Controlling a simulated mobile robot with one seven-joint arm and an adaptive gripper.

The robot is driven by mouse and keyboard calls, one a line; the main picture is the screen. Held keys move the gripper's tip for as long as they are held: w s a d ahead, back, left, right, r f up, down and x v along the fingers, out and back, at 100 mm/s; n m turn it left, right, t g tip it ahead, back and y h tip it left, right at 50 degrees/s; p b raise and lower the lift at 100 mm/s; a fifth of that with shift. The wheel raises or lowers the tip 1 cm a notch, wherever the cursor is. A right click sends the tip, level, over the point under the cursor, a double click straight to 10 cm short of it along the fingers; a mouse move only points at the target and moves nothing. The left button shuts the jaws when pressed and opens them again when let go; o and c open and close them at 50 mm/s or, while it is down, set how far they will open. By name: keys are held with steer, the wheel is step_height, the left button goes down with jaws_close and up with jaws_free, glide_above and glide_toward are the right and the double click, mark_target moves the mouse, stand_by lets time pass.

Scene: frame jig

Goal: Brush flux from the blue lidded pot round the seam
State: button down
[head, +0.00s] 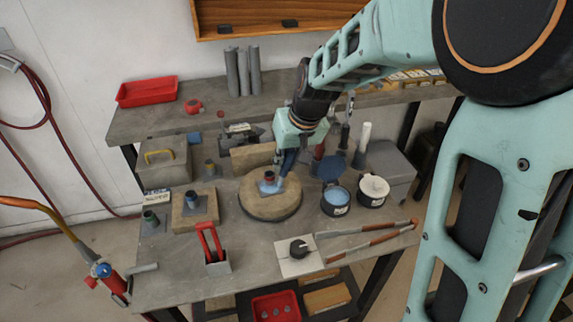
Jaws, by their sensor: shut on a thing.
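My gripper (284,153) is over the round turntable (257,206) and points down. It is shut on a slim dark blue thing, seemingly the brush (289,163), whose lower end is close to the workpiece; whether it touches cannot be told. The workpiece (270,187), a light blue-grey plate with a short upright pipe with a reddish top, sits on the turntable. The seam is too small to make out. The blue pot (336,204) stands open to the right, with light blue contents showing. A dark blue round lid (332,168) is just behind it.
A second dark pot (373,191) with a whitish top stands right of the blue pot. A red-handled clamp (212,248) rises at the front.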

steer(key=shift+w+a, duration=0.15)
steer(key=shift+w, duration=0.35)
steer(key=shift+r, duration=0.1)
steer(key=shift+w+a, duration=0.25)
steer(key=shift+w, duration=0.4)
steer(key=shift+w+a, duration=0.25)
steer(key=shift+w, duration=0.35)
steer(key=shift+s+d+b, duration=0.15)
steer(key=shift+s+d, duration=0.15)
steer(key=shift+s, duration=0.55)
steer(key=shift+s+d+b, duration=0.1)
steer(key=shift+s+d, duration=0.25)
steer(key=shift+s, duration=0.55)
steer(key=shift+s+d+b, duration=0.15)
steer(key=shift+s+d, duration=0.15)
steer(key=shift+s, duration=0.55)
step_height(320, 180, up, 7)
steer(key=p, duration=0.5)
steer(key=shift+w+a, duration=0.1)
steer(key=shift+w, duration=0.05)
